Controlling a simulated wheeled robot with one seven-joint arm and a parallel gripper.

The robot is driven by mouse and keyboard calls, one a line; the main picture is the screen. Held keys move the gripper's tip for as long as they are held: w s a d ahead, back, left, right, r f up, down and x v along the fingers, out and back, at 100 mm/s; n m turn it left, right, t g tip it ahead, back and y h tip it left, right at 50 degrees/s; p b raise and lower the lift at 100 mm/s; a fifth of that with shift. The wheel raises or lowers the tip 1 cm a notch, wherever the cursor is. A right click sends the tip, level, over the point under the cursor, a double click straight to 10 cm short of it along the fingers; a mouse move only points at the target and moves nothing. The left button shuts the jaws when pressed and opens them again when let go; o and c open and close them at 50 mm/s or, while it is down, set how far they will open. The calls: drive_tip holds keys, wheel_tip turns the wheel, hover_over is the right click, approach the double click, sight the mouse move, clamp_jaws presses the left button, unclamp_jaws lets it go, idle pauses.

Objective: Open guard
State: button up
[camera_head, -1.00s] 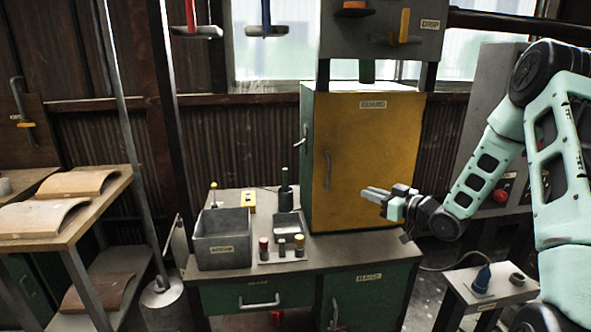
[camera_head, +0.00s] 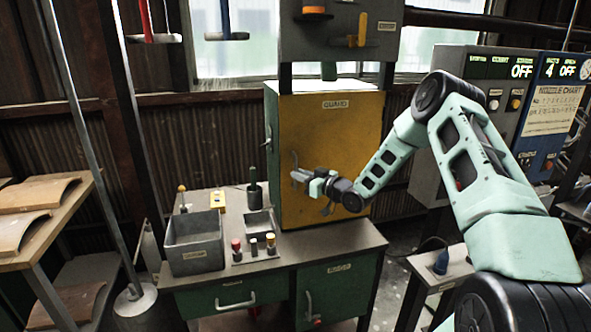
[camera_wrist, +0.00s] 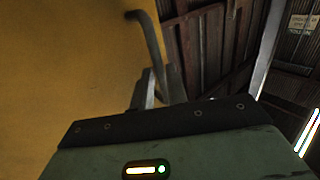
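The guard is a yellow door (camera_head: 345,125) labelled GUARD on a green cabinet; it looks shut. Its bar handle (camera_head: 294,158) is on the door's left side, partly hidden by my gripper (camera_head: 299,178). In the wrist view the yellow door (camera_wrist: 65,60) fills the left side. The grey handle (camera_wrist: 151,38) runs down to my gripper's fingers (camera_wrist: 159,88), and its lower end lies at or between them. The fingers are close together around the handle's line; whether they press on it is unclear.
Below is a bench (camera_head: 325,245) with a grey bin (camera_head: 194,243), a small tray (camera_head: 258,224) and several small knobbed items. A stand (camera_head: 430,268) is at lower right. Control panels (camera_head: 545,110) are behind my arm. A workpiece table (camera_head: 40,225) is at left.

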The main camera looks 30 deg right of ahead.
drive_tip(key=shift+x, duration=1.25)
clamp_jaws()
